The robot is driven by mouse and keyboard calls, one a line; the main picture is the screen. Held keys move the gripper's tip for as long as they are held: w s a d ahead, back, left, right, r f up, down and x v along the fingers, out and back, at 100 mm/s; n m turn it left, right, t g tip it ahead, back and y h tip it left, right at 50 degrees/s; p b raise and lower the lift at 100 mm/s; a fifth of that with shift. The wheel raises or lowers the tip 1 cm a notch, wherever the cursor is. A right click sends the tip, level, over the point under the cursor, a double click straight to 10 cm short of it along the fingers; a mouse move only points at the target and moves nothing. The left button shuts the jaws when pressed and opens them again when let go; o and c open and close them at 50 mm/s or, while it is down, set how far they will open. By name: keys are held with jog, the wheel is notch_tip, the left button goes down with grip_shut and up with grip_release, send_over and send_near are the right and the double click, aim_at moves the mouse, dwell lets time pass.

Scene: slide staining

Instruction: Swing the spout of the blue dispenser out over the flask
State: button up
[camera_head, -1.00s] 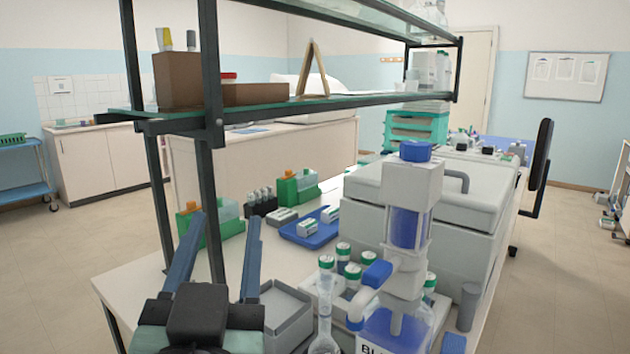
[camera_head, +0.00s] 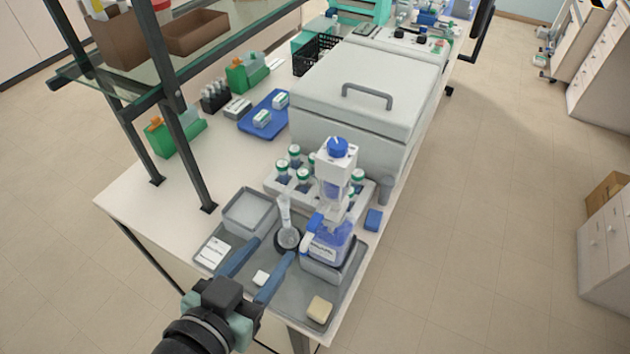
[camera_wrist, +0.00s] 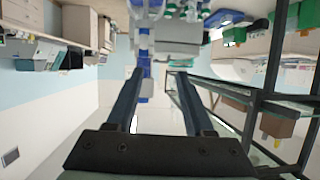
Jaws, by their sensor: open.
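The blue dispenser (camera_head: 337,180) stands upright on the tray, with a blue cap, white body and blue-labelled bottle. Its short spout (camera_head: 312,223) points to the front left, beside the flask rather than over its mouth. The clear flask (camera_head: 286,225) stands just left of the dispenser, with a dark ring around its base. My gripper (camera_head: 272,250) is open and empty, in front of both and apart from the dispenser. In the wrist view, which is upside down, the dispenser (camera_wrist: 144,45) shows small beyond the open fingers. The flask is not clear there.
Green-capped bottles (camera_head: 294,152) stand in a white rack behind the flask. A grey dish (camera_head: 250,212) lies to the left, and a sponge-like block (camera_head: 320,309) at the tray's front. A dark shelf post (camera_head: 190,150) rises at the left. A large lidded box (camera_head: 350,110) stands behind.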

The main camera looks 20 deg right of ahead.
aim_at(315, 222)
jog(key=shift+m+g+h, duration=0.3)
jog(key=shift+g, duration=0.2)
jog(key=p+x, duration=0.2)
jog(key=x, duration=0.1)
jog(key=s+d+p+x, duration=0.1)
jog(key=p+x, duration=0.1)
jog(key=x, duration=0.2)
jog(key=r+p+x, duration=0.1)
jog(key=p+x, duration=0.1)
jog(key=x, duration=0.2)
jog(key=shift+s+d+f, duration=0.15)
jog(key=shift+d, duration=0.3)
grip_shut()
dwell(0.6)
